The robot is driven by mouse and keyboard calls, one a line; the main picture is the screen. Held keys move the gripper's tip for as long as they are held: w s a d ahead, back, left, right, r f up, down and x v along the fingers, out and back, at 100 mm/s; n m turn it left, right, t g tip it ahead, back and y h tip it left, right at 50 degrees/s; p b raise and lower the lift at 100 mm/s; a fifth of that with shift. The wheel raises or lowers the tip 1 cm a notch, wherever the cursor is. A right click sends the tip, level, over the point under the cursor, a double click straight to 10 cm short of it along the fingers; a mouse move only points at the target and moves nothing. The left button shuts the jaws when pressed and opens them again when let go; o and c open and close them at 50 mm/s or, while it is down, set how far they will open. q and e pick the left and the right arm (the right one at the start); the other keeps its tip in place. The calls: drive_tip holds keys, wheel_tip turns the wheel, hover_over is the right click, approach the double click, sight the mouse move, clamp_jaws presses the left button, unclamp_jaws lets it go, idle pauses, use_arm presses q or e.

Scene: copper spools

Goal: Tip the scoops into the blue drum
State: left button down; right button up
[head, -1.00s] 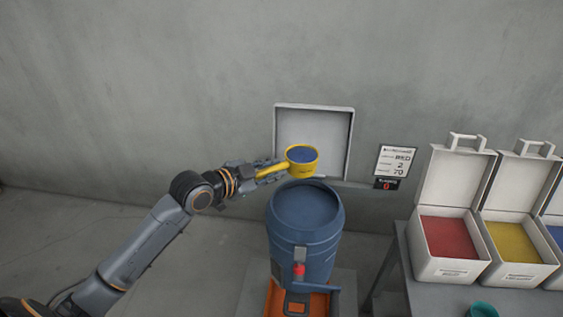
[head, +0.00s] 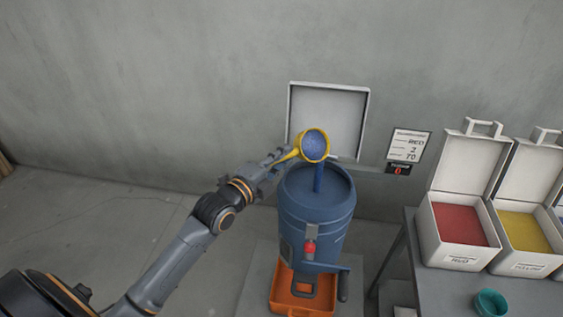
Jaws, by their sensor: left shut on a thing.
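A yellow scoop (head: 299,155) with blue grains (head: 315,146) in it is held above the blue drum (head: 312,222). The scoop is tilted, its mouth turned toward me, and a blue stream (head: 319,178) falls from it into the drum's open top. My left gripper (head: 282,162) is shut on the scoop's handle, just left of and above the drum's rim. How full the drum is inside is hidden. My right gripper is not in view.
An orange tray (head: 301,299) sits under the drum. A sign (head: 408,145) reading "RED 2 TO" hangs on the wall. On the grey table (head: 420,290) at right stand open white bins of red (head: 460,225) and yellow (head: 524,231) material and a teal cup (head: 491,302).

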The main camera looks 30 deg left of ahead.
use_arm(q)
drive_tip(key=shift+s+d+f+m+t+h+b, duration=0.25)
drive_tip(key=shift+d+f+m+t+h+b, duration=0.5)
drive_tip(key=shift+m+b, duration=1.55)
drive_tip(key=shift+s+d+f+m+t+h+b, duration=0.2)
drive_tip(key=shift+f+m+b, duration=1)
drive_tip(key=shift+b, duration=2.1)
drive_tip(key=shift+s+d+f+m+t+h+b, duration=0.4)
drive_tip(key=shift+f+m+h+b, duration=0.4)
drive_tip(key=shift+m+b, duration=1.45)
drive_tip(key=shift+s+d+f+m+h+b, duration=0.2)
drive_tip(key=shift+m+b, duration=0.25)
drive_tip(key=shift+b, duration=0.95)
